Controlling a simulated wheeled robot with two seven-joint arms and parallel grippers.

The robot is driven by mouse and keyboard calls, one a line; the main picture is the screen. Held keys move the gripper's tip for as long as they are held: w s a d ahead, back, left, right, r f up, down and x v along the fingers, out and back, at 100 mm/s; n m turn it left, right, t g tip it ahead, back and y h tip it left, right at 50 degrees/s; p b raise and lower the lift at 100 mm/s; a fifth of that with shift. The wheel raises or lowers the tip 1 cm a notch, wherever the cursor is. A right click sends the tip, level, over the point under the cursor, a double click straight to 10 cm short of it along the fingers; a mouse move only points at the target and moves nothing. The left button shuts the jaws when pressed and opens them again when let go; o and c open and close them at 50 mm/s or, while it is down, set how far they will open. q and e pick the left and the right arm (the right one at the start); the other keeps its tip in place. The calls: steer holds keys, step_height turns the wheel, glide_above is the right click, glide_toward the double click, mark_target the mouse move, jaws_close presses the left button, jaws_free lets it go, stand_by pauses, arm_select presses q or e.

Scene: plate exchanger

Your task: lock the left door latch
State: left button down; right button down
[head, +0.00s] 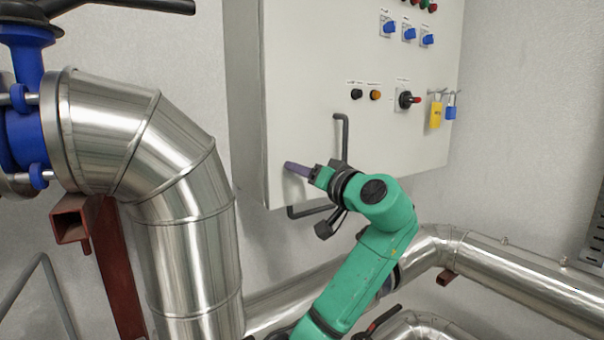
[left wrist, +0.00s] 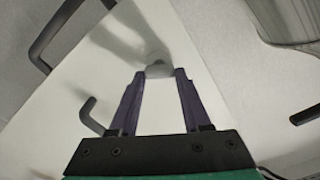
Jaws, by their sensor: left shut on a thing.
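The control cabinet (head: 290,120) hangs on the wall, its door closed as far as I can see. My left gripper (head: 298,169) is at the lower left of the cabinet front. In the left wrist view its two purple fingers (left wrist: 160,74) are shut on a small grey rounded knob, the left door latch (left wrist: 158,69), which sits on the pale door face. The fingers stay apart by the latch's width. In the head view the latch is hidden by the fingers. My right gripper is not in view.
A dark bent handle (head: 342,136) stands just above my left gripper, and another dark bar (head: 305,211) is below the cabinet. A yellow padlock (head: 436,113) hangs at the right. Large silver pipes (head: 185,175) flank the arm.

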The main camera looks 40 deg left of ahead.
arm_select(q)
steer(key=shift+w+f+m+p, duration=0.1)
steer(key=shift+m+p, duration=0.6)
steer(key=shift+m, duration=2.25)
steer(key=shift+f+m+p, duration=0.1)
steer(key=shift+m+p, duration=0.55)
steer(key=shift+m, duration=2.3)
steer(key=shift+c, duration=1.8)
jaws_free()
